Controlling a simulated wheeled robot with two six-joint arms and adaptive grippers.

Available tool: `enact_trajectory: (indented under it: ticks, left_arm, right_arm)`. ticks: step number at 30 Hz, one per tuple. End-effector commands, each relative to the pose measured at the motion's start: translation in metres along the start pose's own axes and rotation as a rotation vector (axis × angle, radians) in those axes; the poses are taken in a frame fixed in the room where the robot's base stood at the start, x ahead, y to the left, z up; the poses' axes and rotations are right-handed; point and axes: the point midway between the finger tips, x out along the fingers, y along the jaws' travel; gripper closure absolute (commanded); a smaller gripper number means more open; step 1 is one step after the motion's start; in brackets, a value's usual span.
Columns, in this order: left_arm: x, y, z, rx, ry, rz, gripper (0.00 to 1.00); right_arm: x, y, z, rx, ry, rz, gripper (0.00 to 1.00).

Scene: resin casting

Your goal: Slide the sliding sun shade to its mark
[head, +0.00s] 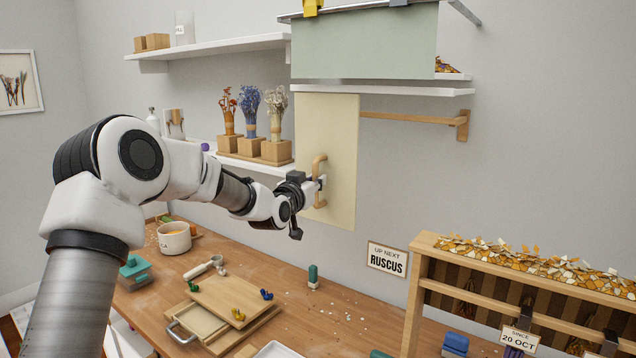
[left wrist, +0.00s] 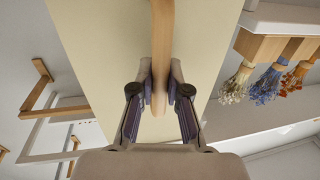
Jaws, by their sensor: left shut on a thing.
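The sliding sun shade (head: 338,130) is a flat cream panel hanging upright on the wall from a wooden rail (head: 410,118). A curved wooden handle (head: 319,163) stands out from its left part. The rail's left part is hidden behind the shade. I cannot make out a mark for the shade. My right gripper is not in view.
Bare rail runs right of the shade to an end bracket (head: 463,125). A pale green panel (head: 365,45) hangs above. Dried flowers in wooden stands (head: 254,148) sit on the shelf just left of the shade. The workbench (head: 330,320) below holds trays and tools.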

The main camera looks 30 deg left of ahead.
Motion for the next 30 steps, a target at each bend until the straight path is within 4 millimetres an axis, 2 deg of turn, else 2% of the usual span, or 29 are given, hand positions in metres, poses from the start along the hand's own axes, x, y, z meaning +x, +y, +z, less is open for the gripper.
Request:
enact_trajectory:
  ticks: [1,3,14,17,24,30]
  left_arm:
    - [0.000,-0.002,-0.004,-0.002,0.009,-0.004,0.82]
    - [0.000,-0.002,-0.004,-0.002,0.009,-0.004,0.59]
    - [-0.004,-0.001,-0.002,-0.003,0.004,-0.002,0.59]
    - [-0.017,-0.002,-0.002,-0.005,0.004,-0.002,0.59]
    - [-0.077,-0.003,-0.002,-0.011,0.006,-0.003,0.59]
    - [-0.113,-0.004,-0.001,-0.008,0.005,-0.004,0.59]
  right_arm:
    - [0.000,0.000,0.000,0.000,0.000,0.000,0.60]
    - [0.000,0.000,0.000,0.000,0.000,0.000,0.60]
    - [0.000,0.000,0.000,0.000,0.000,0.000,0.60]
    - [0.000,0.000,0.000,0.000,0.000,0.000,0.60]
    - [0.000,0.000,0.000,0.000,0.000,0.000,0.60]
    - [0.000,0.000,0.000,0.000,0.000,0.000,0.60]
